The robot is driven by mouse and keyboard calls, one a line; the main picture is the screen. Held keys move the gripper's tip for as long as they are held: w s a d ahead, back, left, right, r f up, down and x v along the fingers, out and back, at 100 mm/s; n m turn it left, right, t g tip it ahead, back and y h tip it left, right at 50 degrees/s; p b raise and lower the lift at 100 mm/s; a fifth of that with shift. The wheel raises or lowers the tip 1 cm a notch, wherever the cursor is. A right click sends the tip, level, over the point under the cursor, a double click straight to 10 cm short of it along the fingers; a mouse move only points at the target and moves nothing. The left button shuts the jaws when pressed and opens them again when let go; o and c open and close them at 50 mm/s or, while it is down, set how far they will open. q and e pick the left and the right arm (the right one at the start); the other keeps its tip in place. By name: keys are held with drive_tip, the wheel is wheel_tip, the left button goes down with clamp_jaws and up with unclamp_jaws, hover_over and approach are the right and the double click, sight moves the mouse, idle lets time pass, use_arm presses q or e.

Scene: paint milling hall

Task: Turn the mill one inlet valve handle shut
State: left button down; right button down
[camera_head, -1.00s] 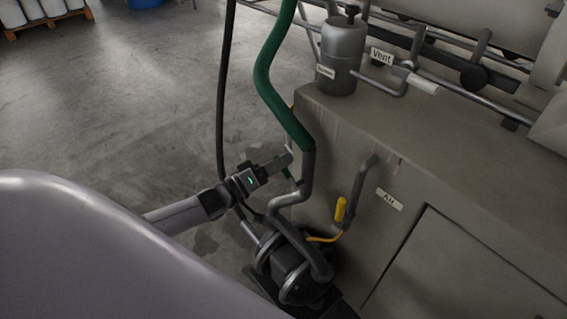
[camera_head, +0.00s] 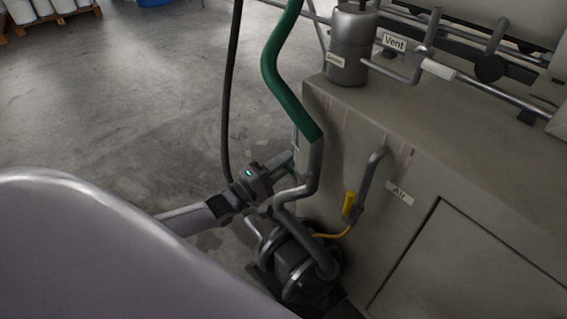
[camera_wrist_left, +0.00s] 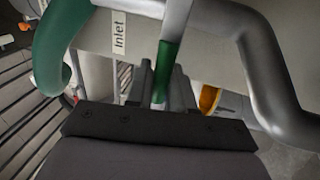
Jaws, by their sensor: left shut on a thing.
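The inlet valve handle has a green grip (camera_wrist_left: 168,62) on a light grey bar. It shows between the fingers of my left gripper (camera_wrist_left: 160,85) in the left wrist view, below and right of a white "Inlet" label (camera_wrist_left: 119,35). My left gripper (camera_head: 285,160) is shut on this grip. In the head view it sits beside the grey inlet pipe, low at the corner of the mill cabinet. Only a small bit of green (camera_head: 290,171) shows there; the gripper and pipe hide most of the handle. My right gripper is in neither view.
A green hose (camera_head: 275,75) runs down into the grey pipe (camera_head: 313,170). A pump (camera_head: 303,270) stands below the gripper. A yellow handle (camera_head: 348,205) is on the air pipe, right of the gripper. A black hose (camera_head: 229,90) hangs behind. Open floor (camera_head: 120,110) lies left.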

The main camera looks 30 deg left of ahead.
use_arm(q)
drive_tip(key=shift+f, duration=0.1)
idle(0.3)
drive_tip(key=c, duration=1.1)
unclamp_jaws()
drive_tip(key=shift+s, duration=0.1)
drive_tip(key=shift+p+v, duration=0.55)
drive_tip(key=shift+v, duration=2.95)
